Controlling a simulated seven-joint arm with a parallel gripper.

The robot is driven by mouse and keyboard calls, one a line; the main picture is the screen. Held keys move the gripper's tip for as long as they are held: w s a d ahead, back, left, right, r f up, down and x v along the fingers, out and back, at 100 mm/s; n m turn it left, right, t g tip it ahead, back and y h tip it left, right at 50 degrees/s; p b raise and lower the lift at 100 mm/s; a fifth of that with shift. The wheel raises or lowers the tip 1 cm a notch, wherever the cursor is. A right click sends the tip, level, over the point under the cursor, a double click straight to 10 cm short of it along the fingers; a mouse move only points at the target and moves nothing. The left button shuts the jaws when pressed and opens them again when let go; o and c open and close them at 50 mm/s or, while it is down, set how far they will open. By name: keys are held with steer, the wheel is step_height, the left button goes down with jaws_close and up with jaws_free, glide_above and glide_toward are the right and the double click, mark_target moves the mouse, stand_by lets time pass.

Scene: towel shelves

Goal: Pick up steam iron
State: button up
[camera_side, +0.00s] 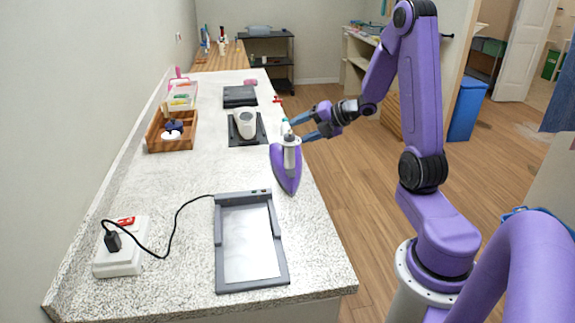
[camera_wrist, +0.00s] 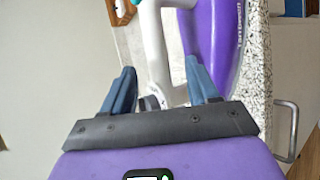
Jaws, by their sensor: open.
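The steam iron (camera_side: 286,168) is purple and white and rests on the speckled counter near its right edge. In the wrist view its purple body (camera_wrist: 213,45) and white handle (camera_wrist: 155,45) lie just ahead of the fingers. My gripper (camera_side: 291,127) is open at the upper part of the iron in the side view. In the wrist view my gripper (camera_wrist: 163,82) has its two blue fingers apart, with part of the white handle between them. I cannot tell whether the fingers touch it.
A grey tray-like device (camera_side: 218,260) lies in front, cabled to a white socket box (camera_side: 120,262). A white mug (camera_side: 245,124) on a dark mat (camera_side: 262,138) stands behind the iron. A wooden tray (camera_side: 155,143) is at the left.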

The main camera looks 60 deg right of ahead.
steer(key=shift+a+x, duration=0.15)
steer(key=shift+x, duration=1.3)
steer(key=shift+a+x, duration=0.15)
steer(key=shift+x, duration=1.35)
steer(key=shift+r, duration=0.15)
jaws_close()
steer(key=shift+r, duration=0.15)
